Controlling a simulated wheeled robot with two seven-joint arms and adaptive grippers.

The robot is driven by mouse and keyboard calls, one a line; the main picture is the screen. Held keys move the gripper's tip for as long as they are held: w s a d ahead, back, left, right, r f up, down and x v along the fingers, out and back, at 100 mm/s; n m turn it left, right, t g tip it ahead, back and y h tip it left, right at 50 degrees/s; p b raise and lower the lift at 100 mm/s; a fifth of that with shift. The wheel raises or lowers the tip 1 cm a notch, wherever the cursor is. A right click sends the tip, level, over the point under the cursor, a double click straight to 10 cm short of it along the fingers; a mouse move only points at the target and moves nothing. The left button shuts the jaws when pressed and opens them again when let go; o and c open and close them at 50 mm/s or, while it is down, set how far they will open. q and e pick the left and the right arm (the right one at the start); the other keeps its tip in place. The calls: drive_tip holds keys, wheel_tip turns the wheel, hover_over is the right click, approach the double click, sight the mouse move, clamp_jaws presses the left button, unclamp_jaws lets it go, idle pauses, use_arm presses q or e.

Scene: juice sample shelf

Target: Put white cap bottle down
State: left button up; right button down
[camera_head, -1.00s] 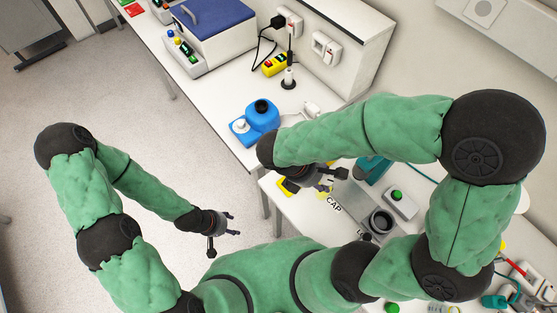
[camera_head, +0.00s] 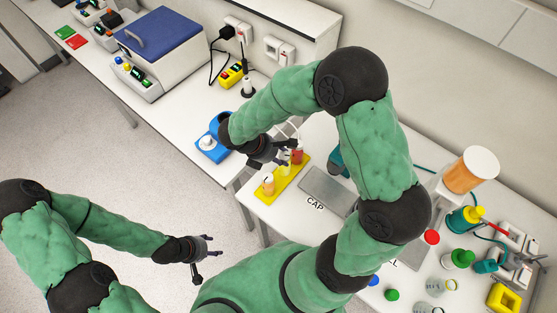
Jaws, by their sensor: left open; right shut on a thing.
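My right gripper (camera_head: 283,155) is above the back part of the yellow rack (camera_head: 289,183) and shut on the white cap bottle. Only a small pale part shows between the fingers, and the arm and fingers hide the rest. I cannot tell whether the bottle touches the rack. An orange bottle (camera_head: 268,186) stands at the rack's front end. A red-orange bottle (camera_head: 297,156) is close beside the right fingers. My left gripper (camera_head: 208,258) is open and empty, over the floor left of the table.
A grey plate (camera_head: 322,188) lies by the word CAP, right of the rack. A blue device (camera_head: 209,150) is left of the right gripper. An orange jar with a white top (camera_head: 470,170) and several coloured-cap containers crowd the table's right side.

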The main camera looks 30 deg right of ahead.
drive_tip(key=shift+w+d+f, duration=0.1)
drive_tip(key=shift+w+f, duration=0.15)
drive_tip(key=shift+f, duration=0.15)
drive_tip(key=f, duration=0.3)
drive_tip(key=shift+w+f, duration=0.2)
drive_tip(key=shift+f, duration=0.05)
drive_tip(key=c, duration=0.8)
unclamp_jaws()
drive_tip(key=shift+r, duration=0.2)
drive_tip(key=v, duration=1.1)
drive_tip(key=shift+r+p, duration=0.35)
